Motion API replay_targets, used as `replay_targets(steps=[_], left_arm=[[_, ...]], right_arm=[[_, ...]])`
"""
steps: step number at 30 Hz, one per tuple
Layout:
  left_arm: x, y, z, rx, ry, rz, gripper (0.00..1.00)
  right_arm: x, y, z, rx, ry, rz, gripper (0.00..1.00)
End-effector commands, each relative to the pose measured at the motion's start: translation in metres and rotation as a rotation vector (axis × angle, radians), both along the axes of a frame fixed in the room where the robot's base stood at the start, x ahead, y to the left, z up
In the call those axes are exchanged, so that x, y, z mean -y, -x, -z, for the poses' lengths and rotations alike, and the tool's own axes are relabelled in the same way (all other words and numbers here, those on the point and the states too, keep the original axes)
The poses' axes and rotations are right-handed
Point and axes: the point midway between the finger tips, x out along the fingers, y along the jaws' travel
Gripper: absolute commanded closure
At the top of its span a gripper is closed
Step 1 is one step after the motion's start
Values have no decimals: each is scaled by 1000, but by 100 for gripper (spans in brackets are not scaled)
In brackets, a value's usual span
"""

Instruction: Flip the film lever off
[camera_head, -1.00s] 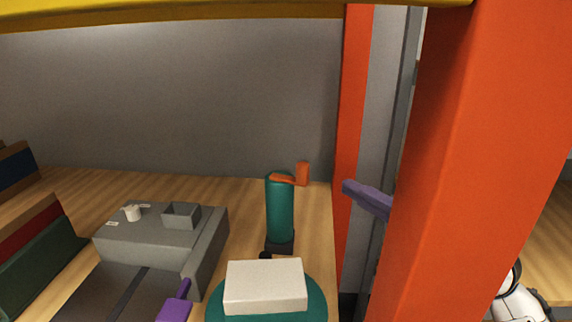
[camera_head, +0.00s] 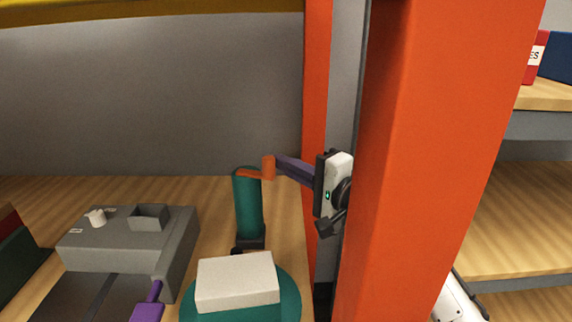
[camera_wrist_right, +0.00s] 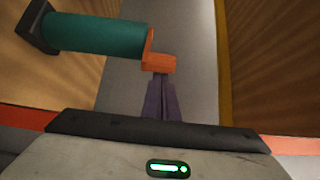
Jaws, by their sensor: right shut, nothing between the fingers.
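A teal upright cylinder (camera_head: 249,205) stands on a dark foot at the wood table's right end. An orange lever (camera_head: 268,168) with an upright tab sits on its top and points right; it also shows in the right wrist view (camera_wrist_right: 159,63). My right gripper (camera_head: 278,163) reaches in from the right past the orange-red post. Its purple fingers are shut and empty, with tips at the lever's tab. In the right wrist view the fingertips (camera_wrist_right: 159,78) meet the tab's near edge; contact is uncertain.
The orange-red post (camera_head: 435,160) stands close beside my right gripper. A pale block (camera_head: 237,280) sits on a teal round in front. Shelves (camera_head: 530,260) are at right.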

Motion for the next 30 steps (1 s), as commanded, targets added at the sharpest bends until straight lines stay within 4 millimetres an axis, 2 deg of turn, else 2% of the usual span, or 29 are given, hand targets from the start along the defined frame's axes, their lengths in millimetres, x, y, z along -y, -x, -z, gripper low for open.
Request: replay_targets(steps=[10,15,24,30], left_arm=[[-5,1,-29,3,3,-14,100],[-14,6,-21,-13,-8,-22,100],[-13,7,-20,-13,-7,-22,100],[-11,7,-20,-13,-6,-19,100]], right_arm=[[-9,18,-4,-4,-3,-1,100],[-13,23,0,-2,-1,-3,100],[-15,25,2,-4,0,-9,100],[-3,38,3,-6,-2,-10,100]])
